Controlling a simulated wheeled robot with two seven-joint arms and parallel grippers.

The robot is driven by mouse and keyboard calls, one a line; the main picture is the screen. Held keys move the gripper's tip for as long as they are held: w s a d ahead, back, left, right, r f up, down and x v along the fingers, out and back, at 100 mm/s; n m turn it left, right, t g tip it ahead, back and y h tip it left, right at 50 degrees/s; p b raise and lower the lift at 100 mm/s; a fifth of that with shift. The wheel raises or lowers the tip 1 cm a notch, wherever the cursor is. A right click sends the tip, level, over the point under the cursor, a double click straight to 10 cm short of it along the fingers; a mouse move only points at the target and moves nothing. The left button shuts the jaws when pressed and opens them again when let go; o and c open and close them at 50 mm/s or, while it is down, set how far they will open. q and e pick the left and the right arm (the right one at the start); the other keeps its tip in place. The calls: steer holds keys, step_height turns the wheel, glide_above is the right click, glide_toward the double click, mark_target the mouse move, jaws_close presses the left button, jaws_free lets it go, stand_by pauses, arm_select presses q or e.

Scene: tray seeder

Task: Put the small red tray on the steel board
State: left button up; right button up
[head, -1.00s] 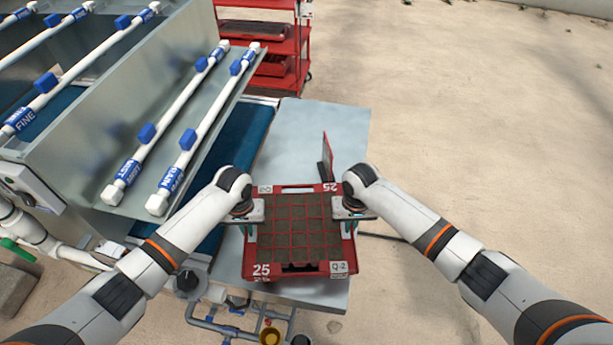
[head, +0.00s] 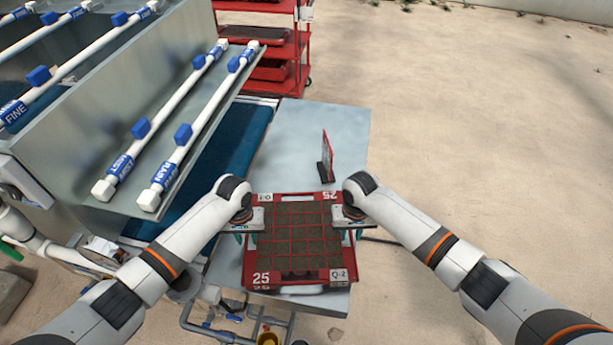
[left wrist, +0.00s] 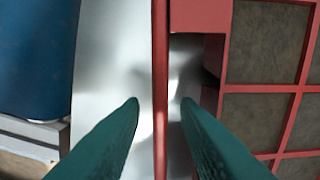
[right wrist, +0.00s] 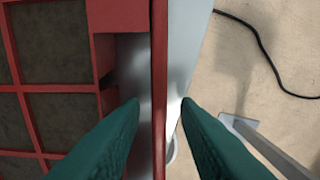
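The small red tray (head: 305,289), marked 25 and Q-2 and filled with dark soil cells, lies level over the near part of the steel board (head: 305,125). It appears to rest on the board, though its underside is hidden. My left gripper (head: 246,238) is at its left side and my right gripper (head: 351,236) at its right side. In the left wrist view the teal fingers stand either side of the tray's red rim (left wrist: 160,80) with gaps. The right wrist view shows the same around the opposite rim (right wrist: 159,80). Both grippers are open.
A small upright red-edged card in a dark stand (head: 326,160) stands on the board behind the tray. The seeder with white spray pipes (head: 187,130) and a blue belt (head: 215,160) is to the left. A red shelf cart (head: 275,65) stands behind.

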arm_select(q)
steer(key=shift+r, duration=0.35)
arm_select(e)
steer(key=shift+r, duration=0.25)
arm_select(q)
step_height(320, 180, up, 11)
arm_select(e)
step_height(320, 180, up, 12)
steer(key=shift+f, duration=0.25)
arm_select(q)
steer(key=shift+r, duration=0.1)
stand_by(0.4)
